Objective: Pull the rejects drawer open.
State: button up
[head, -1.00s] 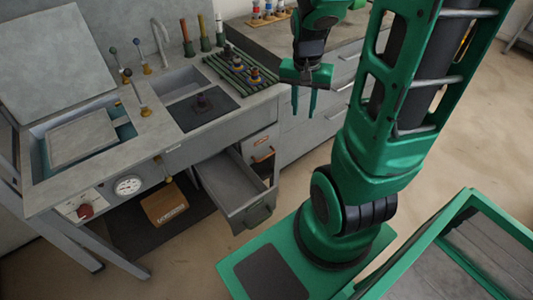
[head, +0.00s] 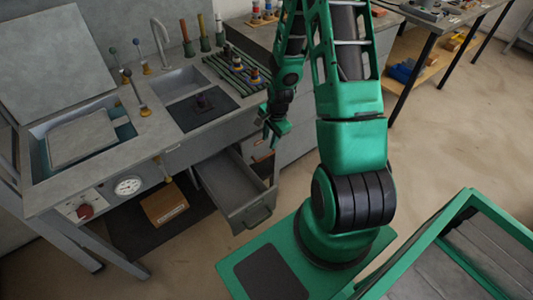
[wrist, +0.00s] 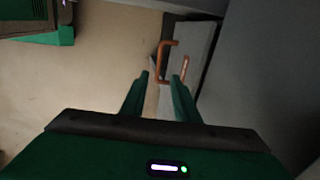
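A grey drawer (head: 232,188) under the bench stands pulled out, empty inside, with a bar handle (head: 258,216) on its front. Just right of it is a narrow closed front with a copper handle, mostly behind my gripper in the head view. In the wrist view the copper handle (wrist: 163,58) and a second copper piece (wrist: 185,68) show on a pale front beyond the fingertips. I cannot read which front is labelled rejects. My gripper (wrist: 160,88) is open and empty, its fingers apart and short of the handle; the head view shows it (head: 270,132) beside the bench.
A cardboard box (head: 164,204) lies beneath. A green-framed tray (head: 470,240) is at lower right.

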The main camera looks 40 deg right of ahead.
aim_at(266, 156)
jog(key=f, duration=0.3)
jog(key=w+f, duration=0.1)
jog(key=f, duration=0.3)
jog(key=w+f, duration=0.1)
jog(key=f, duration=0.2)
jog(key=shift+f, duration=0.2)
